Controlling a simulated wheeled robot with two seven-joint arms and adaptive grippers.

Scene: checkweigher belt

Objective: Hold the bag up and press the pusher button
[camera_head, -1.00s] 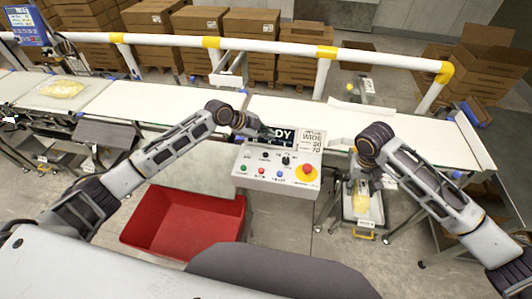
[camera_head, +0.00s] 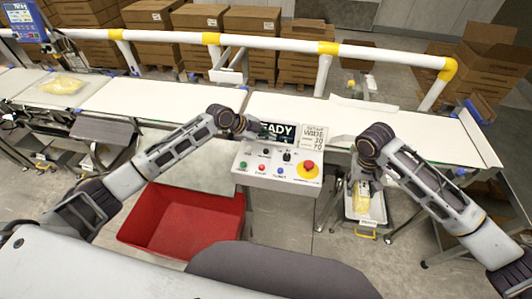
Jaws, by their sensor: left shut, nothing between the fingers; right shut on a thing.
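A yellow bag (camera_head: 362,201) hangs below my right gripper (camera_head: 364,180), which is shut on it beside the control panel's right side; the wrist partly hides the grip. The bag is over or in a small grey bin (camera_head: 375,213); I cannot tell its clearance. The control panel (camera_head: 253,183) has small green, red and blue buttons (camera_head: 280,171), a black knob and a large red button on yellow (camera_head: 308,167). Their labels are too small to read surely. My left gripper (camera_head: 256,131) is shut and empty, above the panel's back left, by the display (camera_head: 282,133) reading "EADY".
A white conveyor belt (camera_head: 165,101) runs behind the panel, with another yellow bag (camera_head: 62,85) at its left. A white and yellow guard rail (camera_head: 270,46) spans above it. A red crate (camera_head: 187,218) stands on the floor left of the panel. Cardboard boxes are stacked behind.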

